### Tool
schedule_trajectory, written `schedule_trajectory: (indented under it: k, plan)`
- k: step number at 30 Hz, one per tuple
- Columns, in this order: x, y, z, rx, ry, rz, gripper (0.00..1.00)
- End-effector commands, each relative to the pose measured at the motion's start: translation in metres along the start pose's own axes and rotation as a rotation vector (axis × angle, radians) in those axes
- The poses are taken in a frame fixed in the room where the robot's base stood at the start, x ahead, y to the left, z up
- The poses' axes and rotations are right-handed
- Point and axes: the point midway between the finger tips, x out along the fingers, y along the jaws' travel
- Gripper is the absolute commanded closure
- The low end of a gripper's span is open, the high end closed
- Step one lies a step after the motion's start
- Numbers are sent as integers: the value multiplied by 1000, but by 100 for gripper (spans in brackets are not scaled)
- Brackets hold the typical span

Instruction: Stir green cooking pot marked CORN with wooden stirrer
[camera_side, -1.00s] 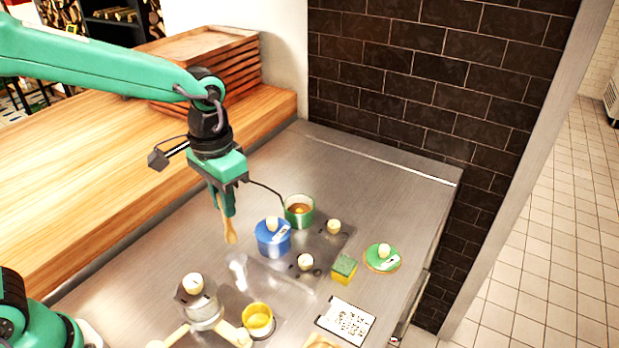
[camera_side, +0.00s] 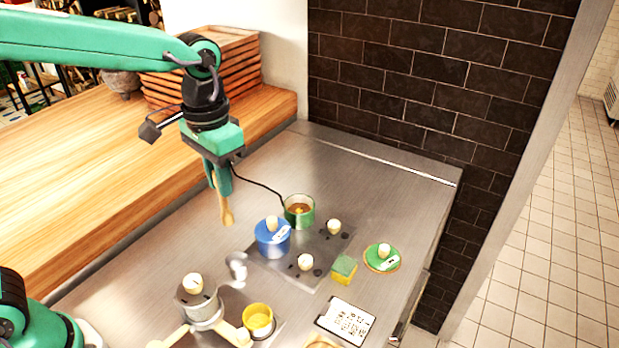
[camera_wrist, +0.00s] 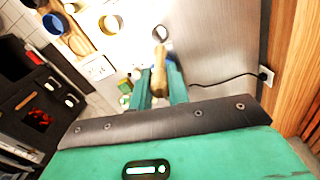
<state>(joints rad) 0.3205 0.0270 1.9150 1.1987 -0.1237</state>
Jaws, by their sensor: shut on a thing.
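The green cooking pot (camera_side: 300,221) stands open on the dark hob plate, with brownish contents showing inside; I cannot read any marking on it. My gripper (camera_side: 224,186) is shut on the wooden stirrer (camera_side: 227,212), which hangs nearly upright with its wide end down. The stirrer is to the left of the green pot, apart from it and above the steel counter. In the wrist view the stirrer (camera_wrist: 159,78) sits between the two green fingers of my gripper (camera_wrist: 160,84). A green lid (camera_side: 373,261) with a white label lies right of the hob.
A blue lidded pot (camera_side: 270,245) stands in front of the green pot. A green and yellow sponge (camera_side: 344,270), a yellow cup (camera_side: 257,321) and a silver lidded pot (camera_side: 203,311) are nearer the front. A cable (camera_side: 262,187) runs behind my gripper.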

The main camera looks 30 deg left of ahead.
Motion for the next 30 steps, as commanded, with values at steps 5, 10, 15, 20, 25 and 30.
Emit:
schedule_trajectory:
  k: [5, 10, 15, 20, 25, 30]
  plan:
    - [-17, 0, -8, 0, 7, 1, 100]
    - [-18, 0, -31, 0, 31, 4, 100]
    - [-20, 0, -62, 0, 65, 7, 100]
    - [-19, 0, -100, 2, 105, 10, 100]
    - [-18, -1, -132, 4, 143, 12, 100]
    - [-17, -2, -152, 4, 167, 13, 100]
